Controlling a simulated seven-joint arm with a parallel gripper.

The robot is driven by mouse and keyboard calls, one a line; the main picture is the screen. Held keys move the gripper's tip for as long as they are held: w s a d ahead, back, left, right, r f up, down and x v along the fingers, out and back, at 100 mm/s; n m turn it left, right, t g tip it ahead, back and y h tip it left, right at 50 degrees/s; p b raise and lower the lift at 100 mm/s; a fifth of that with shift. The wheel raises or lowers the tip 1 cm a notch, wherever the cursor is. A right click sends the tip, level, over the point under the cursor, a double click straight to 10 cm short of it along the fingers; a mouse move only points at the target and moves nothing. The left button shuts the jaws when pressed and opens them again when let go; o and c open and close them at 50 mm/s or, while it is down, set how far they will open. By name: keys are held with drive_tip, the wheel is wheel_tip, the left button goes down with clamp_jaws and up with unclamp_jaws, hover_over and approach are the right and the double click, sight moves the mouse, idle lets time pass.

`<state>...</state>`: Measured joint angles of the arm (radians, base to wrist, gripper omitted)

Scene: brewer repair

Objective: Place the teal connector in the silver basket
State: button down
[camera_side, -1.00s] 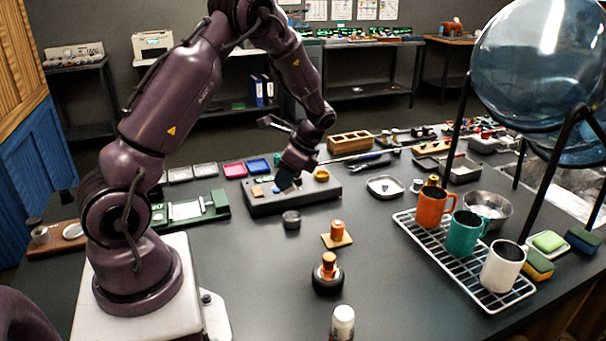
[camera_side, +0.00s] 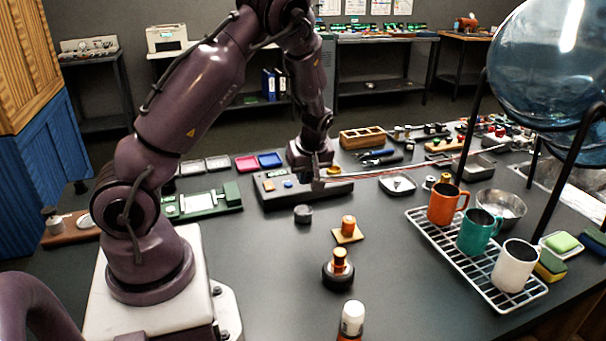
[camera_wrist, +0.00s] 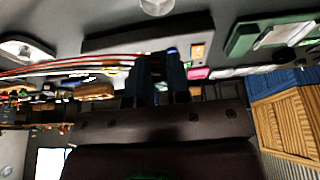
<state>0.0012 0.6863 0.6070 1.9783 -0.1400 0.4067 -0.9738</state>
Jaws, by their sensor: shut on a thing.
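My gripper (camera_side: 318,182) is just above the right end of a dark block (camera_side: 285,193) that carries small coloured parts. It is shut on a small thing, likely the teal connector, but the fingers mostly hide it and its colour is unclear. Thin red and white wires (camera_side: 410,170) run right from beside the gripper. In the wrist view, the dark blue fingers (camera_wrist: 158,68) are close together, with the wires (camera_wrist: 60,68) running left from them. The likely silver basket, a round metal bowl (camera_side: 514,207), stands at the right behind the mugs, well apart from my gripper.
A small tray (camera_side: 398,185) lies between block and rack. The table's front middle holds a few small parts.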

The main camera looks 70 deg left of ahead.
drive_tip(key=shift+f, duration=4.2)
drive_tip(key=c, duration=1)
unclamp_jaws()
drive_tip(key=shift+y, duration=0.3)
wheel_tip(320, 180, up, 7)
